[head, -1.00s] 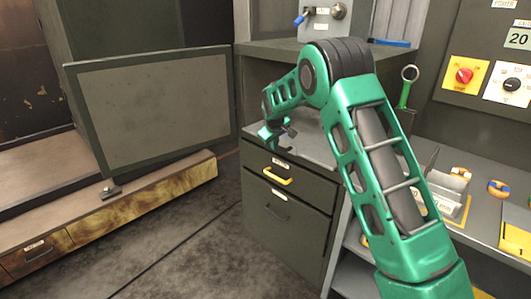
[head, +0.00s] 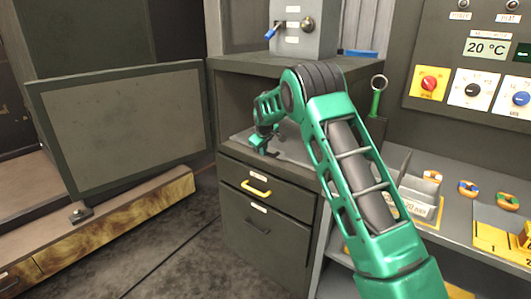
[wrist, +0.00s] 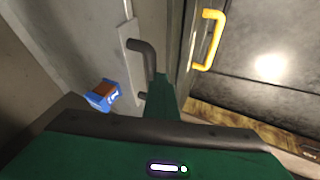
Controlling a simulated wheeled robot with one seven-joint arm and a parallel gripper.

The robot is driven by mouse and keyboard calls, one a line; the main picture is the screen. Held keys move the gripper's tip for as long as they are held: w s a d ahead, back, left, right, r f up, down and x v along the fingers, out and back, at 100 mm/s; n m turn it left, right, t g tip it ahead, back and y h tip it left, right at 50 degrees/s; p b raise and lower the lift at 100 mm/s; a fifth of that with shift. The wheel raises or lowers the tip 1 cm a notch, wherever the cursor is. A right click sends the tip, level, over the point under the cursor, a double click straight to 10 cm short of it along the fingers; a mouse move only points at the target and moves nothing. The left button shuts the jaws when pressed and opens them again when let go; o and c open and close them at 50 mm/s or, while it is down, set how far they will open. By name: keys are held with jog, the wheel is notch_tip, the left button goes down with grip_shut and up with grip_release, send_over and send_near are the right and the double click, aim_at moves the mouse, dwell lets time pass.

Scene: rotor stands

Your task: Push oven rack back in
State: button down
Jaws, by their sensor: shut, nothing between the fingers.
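The oven rack (head: 296,151) is a flat grey tray in the open cavity above two drawers. In the wrist view its light front strip (wrist: 127,62) carries a dark bent handle (wrist: 142,58). My green gripper (head: 262,142) is shut and empty, at the rack's front edge. Its green tip (wrist: 163,98) is close beside the handle in the wrist view; I cannot tell whether they touch. A small blue and orange item (wrist: 103,95) shows by the rack. The back of the rack is partly hidden by my arm.
A large panel door (head: 128,125) stands open at left. The upper drawer has a yellow handle (head: 256,189), also in the wrist view (wrist: 208,40). At right are a shelf with small parts (head: 480,215) and a control panel (head: 470,85).

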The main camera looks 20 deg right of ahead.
jog(key=shift+w+d+r, duration=0.15)
jog(key=shift+d, duration=0.25)
jog(key=shift+w+d+r, duration=0.1)
jog(key=shift+d+r, duration=0.05)
jog(key=shift+d, duration=0.25)
jog(key=s+a+r, duration=0.6)
jog(key=s+r, duration=0.2)
jog(key=s+d+r+m+g, duration=0.1)
jog(key=s+d+r+m, duration=0.1)
jog(key=s+d, duration=0.5)
jog(key=s+d+r+m+g, duration=0.1)
jog(key=s+d+r+m, duration=0.15)
jog(key=s, duration=0.85)
jog(key=s+d+r+m+g, duration=0.1)
jog(key=s+d, duration=0.4)
jog(key=s, duration=0.4)
jog(key=s+f+m+g+y, duration=0.1)
jog(key=s+f+m, duration=0.1)
jog(key=s, duration=1.5)
jog(key=s+a+f+m+g+y, duration=0.1)
jog(key=s+f+m+g, duration=0.1)
jog(key=s, duration=1.5)
jog(key=shift+s+a+f+m, duration=0.15)
jog(key=shift+a+f+m, duration=0.3)
jog(key=shift+m, duration=0.8)
jog(key=shift+d+f, duration=0.1)
jog(key=shift+d, duration=0.05)
